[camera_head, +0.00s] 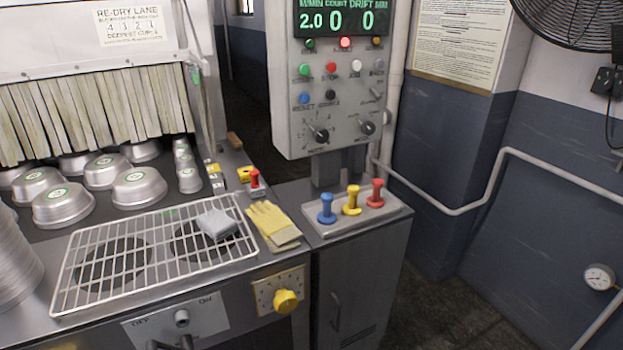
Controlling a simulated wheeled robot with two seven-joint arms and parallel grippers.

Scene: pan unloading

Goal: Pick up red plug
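A red plug (375,193) with a knob-like top stands upright at the right end of a grey tray (328,230) on the metal cabinet. A yellow plug (352,200) stands to its left, and a blue plug (326,208) stands at the tray's left end. The three are apart from one another. Neither of my grippers shows in the head view.
A control panel (338,100) rises behind the tray. Yellow gloves (272,222) lie left of it. A small red-topped piece (255,180) stands farther back. A wire rack (100,282) holds a grey cloth (216,224). Several metal pans (139,188) sit upside down at left.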

